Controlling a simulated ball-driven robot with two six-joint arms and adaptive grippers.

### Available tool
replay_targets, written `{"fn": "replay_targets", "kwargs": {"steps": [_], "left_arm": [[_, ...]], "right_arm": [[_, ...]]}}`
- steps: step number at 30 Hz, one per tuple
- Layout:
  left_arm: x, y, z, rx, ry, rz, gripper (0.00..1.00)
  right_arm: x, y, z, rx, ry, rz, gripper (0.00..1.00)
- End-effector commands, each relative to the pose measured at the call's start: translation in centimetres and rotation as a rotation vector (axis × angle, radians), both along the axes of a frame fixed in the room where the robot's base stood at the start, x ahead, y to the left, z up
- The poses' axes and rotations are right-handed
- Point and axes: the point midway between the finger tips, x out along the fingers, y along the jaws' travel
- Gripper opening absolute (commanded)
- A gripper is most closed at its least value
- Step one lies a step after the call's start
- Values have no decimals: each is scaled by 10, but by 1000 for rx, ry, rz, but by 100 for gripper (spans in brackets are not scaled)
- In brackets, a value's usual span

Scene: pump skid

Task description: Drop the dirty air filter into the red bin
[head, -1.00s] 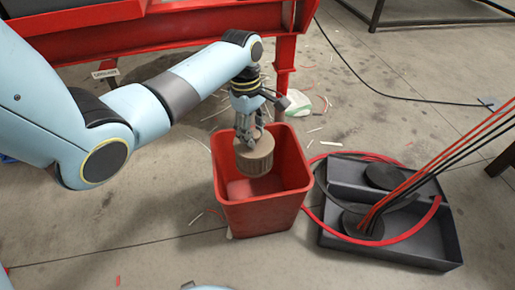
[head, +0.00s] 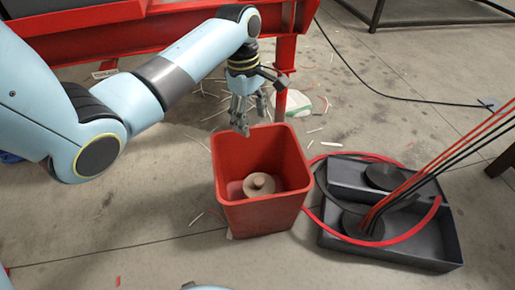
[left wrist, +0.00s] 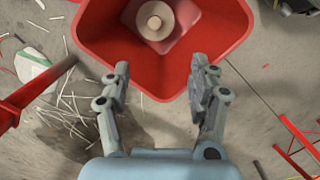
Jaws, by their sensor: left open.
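The dirty air filter (head: 259,185) is a tan, round piece with a knob on top. It lies at the bottom of the red bin (head: 262,215), and it also shows inside the bin in the left wrist view (left wrist: 155,22). The red bin stands upright on the floor, open at the top. My left gripper (head: 243,128) is open and empty, above the bin's back left rim and apart from the filter. In the left wrist view its two fingers (left wrist: 160,80) are spread wide. My right gripper is not in view.
A dark grey tray (head: 400,250) with a red hose (head: 410,232) and upright red and black rods stands right of the bin. A red steel frame (head: 180,40) is behind. White scraps litter the floor near the bin. The floor in front is mostly clear.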

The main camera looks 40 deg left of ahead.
Motion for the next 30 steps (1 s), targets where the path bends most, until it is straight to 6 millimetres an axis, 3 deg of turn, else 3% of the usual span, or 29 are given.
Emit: {"fn": "replay_targets", "kwargs": {"steps": [6,12,27,30], "left_arm": [[1,7,47,4,-3,-2,61],[1,9,69,2,0,0,61],[0,9,71,1,1,0,61],[-10,8,62,-1,24,-1,61]], "right_arm": [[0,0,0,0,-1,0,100],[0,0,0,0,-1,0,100],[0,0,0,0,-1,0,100],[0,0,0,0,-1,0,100]]}}
